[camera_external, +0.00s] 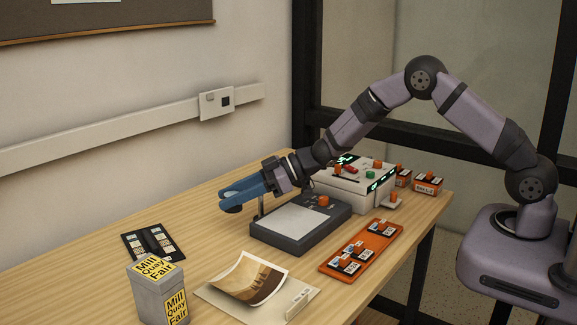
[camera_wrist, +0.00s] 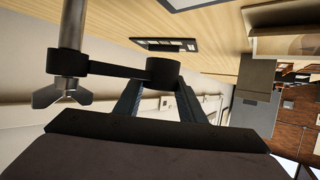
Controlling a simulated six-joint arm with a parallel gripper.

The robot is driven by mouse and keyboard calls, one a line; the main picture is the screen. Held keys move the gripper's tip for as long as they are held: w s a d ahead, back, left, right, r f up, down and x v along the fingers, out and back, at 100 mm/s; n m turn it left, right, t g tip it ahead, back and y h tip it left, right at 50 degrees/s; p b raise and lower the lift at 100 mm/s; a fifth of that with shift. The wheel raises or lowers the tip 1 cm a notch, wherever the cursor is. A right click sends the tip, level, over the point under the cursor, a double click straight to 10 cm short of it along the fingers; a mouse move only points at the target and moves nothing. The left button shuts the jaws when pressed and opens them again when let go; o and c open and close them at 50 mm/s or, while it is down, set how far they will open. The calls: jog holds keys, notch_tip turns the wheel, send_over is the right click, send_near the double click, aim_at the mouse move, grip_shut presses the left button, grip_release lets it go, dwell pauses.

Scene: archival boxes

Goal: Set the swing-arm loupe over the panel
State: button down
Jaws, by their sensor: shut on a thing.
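The light panel (camera_external: 299,219) is a dark grey box with a pale top and an orange knob, in the middle of the table. The swing-arm loupe is a short black cylinder (camera_wrist: 163,71) on a black arm, joined to an upright metal post (camera_wrist: 73,25) with a wing nut. In the external view the post (camera_external: 260,206) stands at the panel's back left edge, and the loupe (camera_external: 233,209) hangs left of the panel, off its pale surface. My gripper (camera_external: 232,197), with blue fingers, is shut on the loupe, partly hiding it; it also shows in the wrist view (camera_wrist: 158,82).
A white device (camera_external: 348,190) with knobs stands behind the panel on the right. An orange tray (camera_external: 345,262) with dark pieces lies at the right. A curled photo (camera_external: 250,279) on a folder, a grey box (camera_external: 157,291) and a dark slide holder (camera_external: 153,242) are in front and left.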

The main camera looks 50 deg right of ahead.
jog(key=shift+s+d+r+n+g+y+p, duration=0.1)
jog(key=shift+s+d+n+g+y+p, duration=0.15)
jog(key=shift+s+n+g+p, duration=0.55)
jog(key=s+n+g+y, duration=0.1)
jog(key=n+g, duration=0.1)
jog(key=s+d+n+g, duration=0.1)
jog(key=s+g, duration=0.1)
jog(key=s+d+f+n+g+y+p, duration=0.1)
jog(key=n+g, duration=0.1)
jog(key=shift+s+d+n+y, duration=0.15)
jog(key=shift+s+n+y, duration=0.15)
jog(key=shift+s+y, duration=0.1)
jog(key=s+n+g+b, duration=0.1)
jog(key=d+n+g+b, duration=0.1)
jog(key=g, duration=0.1)
jog(key=shift+s+d+b, duration=0.25)
jog(key=shift+s+b, duration=0.05)
jog(key=shift+s, duration=0.05)
jog(key=shift+s+d+r+n+g+h+b, duration=0.15)
jog(key=shift+s+d+n+g+b, duration=0.15)
jog(key=shift+n+g+b, duration=0.25)
jog(key=shift+s+d+f+n+g+h+b, duration=0.15)
jog(key=shift+d+n+g+b, duration=0.2)
jog(key=shift+b, duration=0.25)
jog(key=shift+r, duration=0.15)
jog(key=c, duration=1.1)
grip_release()
jog(key=shift+s, duration=0.1)
jog(key=shift+r, duration=0.15)
